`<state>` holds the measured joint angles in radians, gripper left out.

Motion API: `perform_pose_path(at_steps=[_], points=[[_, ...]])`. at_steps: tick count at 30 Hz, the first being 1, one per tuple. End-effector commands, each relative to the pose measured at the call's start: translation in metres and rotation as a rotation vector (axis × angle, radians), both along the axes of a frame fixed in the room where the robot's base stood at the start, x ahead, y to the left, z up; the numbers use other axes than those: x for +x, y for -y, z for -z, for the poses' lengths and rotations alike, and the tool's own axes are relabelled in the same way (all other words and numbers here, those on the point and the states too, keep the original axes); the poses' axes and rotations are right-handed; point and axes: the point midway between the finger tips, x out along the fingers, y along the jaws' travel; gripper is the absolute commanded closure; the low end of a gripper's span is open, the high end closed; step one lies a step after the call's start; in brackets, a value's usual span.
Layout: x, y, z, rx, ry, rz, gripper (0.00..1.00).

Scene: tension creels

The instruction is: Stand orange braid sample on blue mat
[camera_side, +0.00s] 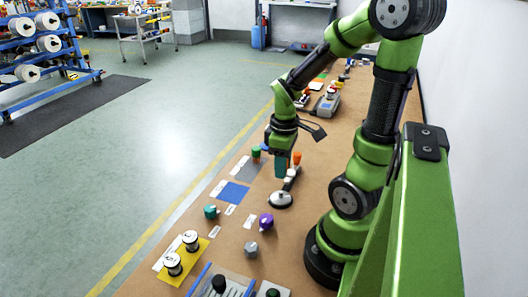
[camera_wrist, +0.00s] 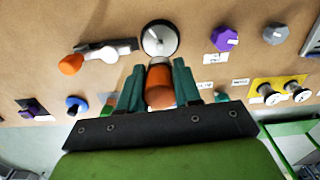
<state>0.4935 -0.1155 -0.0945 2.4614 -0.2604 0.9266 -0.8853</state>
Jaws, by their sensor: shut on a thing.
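My gripper (camera_wrist: 158,88) has teal fingers and is shut on an orange cylinder with a grey end, the orange braid sample (camera_wrist: 159,95). In the side view my gripper (camera_side: 281,167) points down over the bench, just behind a round white-and-dark disc (camera_side: 281,200); the fingers hide the sample there. I cannot tell its exact height above the bench. The blue mat (camera_side: 233,193) lies flat and bare, to the left of my gripper in the side view. The gripper seems to hide it in the wrist view.
A green piece (camera_side: 256,153) stands beyond the blue mat. Teal (camera_side: 211,211), purple (camera_side: 266,220) and grey (camera_side: 251,249) pieces stand nearer the camera, with a yellow mat (camera_side: 187,262) holding two spools.

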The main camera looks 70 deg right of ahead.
Motion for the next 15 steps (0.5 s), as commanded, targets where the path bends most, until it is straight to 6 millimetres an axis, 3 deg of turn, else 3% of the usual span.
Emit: perform_pose_path(at_steps=[4,7,15], points=[[0.002,-0.001,-0.01,0.0,0.0,-0.011,1.0],[0.018,-0.002,-0.007,0.002,-0.003,-0.08,1.0],[0.102,-0.017,0.014,0.006,-0.001,-0.663,1.0]])
